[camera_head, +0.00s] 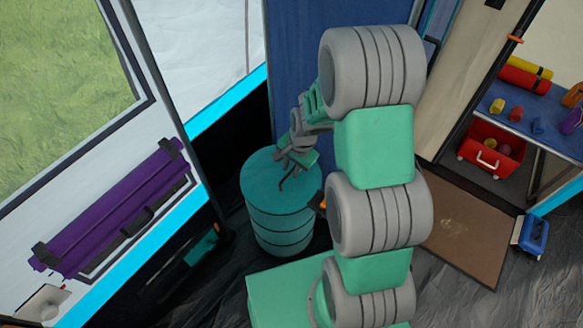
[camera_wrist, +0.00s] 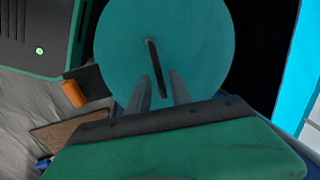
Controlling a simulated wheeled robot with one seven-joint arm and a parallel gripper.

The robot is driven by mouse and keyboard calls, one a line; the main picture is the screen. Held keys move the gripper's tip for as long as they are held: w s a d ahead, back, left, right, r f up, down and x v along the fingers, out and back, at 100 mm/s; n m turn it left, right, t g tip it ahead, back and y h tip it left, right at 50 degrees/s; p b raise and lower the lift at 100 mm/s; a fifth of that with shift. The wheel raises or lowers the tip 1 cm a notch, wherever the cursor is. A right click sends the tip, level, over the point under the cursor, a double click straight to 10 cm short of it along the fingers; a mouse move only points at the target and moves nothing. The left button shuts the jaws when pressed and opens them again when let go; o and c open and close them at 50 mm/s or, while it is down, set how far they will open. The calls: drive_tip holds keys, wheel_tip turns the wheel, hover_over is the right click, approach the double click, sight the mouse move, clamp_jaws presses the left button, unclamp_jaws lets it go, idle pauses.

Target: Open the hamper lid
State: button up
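The hamper (camera_head: 279,228) is a teal drum with dark bands, standing on the floor left of my arm. Its round flat teal lid (camera_head: 262,174) looks shut in the head view, and the lid also fills the top middle of the wrist view (camera_wrist: 205,45). A dark bar handle (camera_wrist: 152,58) runs across the lid. My gripper (camera_wrist: 160,80) is open, with its two grey fingers apart. The handle's near end shows between the fingertips; I cannot tell whether they touch it. In the head view my gripper (camera_head: 286,176) is over the lid, partly hidden by my wrist.
The tent wall with a purple roll (camera_head: 115,210) is to the left. A blue panel (camera_head: 290,60) stands behind the hamper. An orange thing (camera_wrist: 73,93) is near the lid.

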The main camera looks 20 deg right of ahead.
clamp_jaws()
idle(1.1)
